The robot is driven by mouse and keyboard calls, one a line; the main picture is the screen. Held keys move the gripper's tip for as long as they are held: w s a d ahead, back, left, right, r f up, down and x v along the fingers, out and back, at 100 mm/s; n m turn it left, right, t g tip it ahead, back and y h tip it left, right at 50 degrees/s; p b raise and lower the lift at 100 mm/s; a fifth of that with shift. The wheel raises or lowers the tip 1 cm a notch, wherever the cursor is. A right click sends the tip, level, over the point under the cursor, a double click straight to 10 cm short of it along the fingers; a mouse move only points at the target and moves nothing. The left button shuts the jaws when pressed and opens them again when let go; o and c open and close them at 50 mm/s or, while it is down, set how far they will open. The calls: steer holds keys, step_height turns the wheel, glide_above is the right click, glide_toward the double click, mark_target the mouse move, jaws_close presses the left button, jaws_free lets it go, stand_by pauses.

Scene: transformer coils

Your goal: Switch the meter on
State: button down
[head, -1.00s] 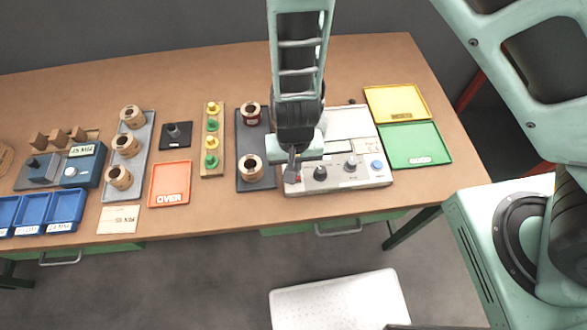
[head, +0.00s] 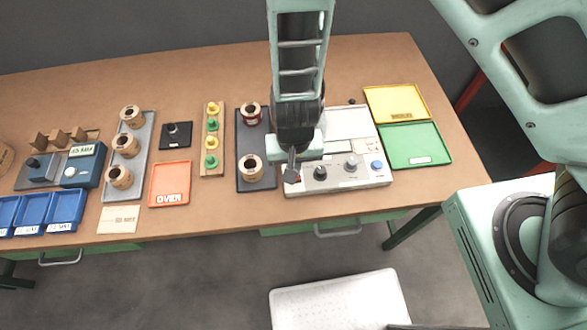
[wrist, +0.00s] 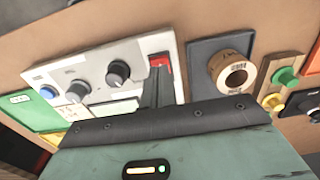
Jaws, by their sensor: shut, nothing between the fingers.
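My gripper (head: 291,177) is shut and empty, pointing down over that end of the meter. In the wrist view my closed fingertips (wrist: 158,72) are right at the red switch; I cannot tell whether they touch it. In the head view the fingers hide the switch.
A dark tray (head: 258,183) with coils stands close on the meter's left. Green (head: 415,147) and yellow (head: 397,103) trays lie to its right. A second, blue instrument (head: 84,167) is far left. The table strip in front of the meter is clear.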

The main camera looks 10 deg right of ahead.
steer(key=shift+f+b, duration=0.7)
steer(key=shift+f, duration=0.2)
stand_by(0.6)
step_height(320, 180, up, 7)
steer(key=p, duration=0.7)
steer(key=shift+r, duration=0.1)
stand_by(0.5)
steer(key=s+r+n+g+y+b, duration=0.15)
steer(key=s+r+n+b, duration=0.3)
steer(key=r, duration=0.85)
steer(key=s+d+r+n+t+b, duration=0.1)
steer(key=s+d+r+n+b, duration=0.1)
steer(key=s+d+r, duration=0.4)
steer(key=shift+s+d+r+n+h, duration=0.45)
steer(key=shift+d+n, duration=0.4)
steer(key=shift+d, duration=0.25)
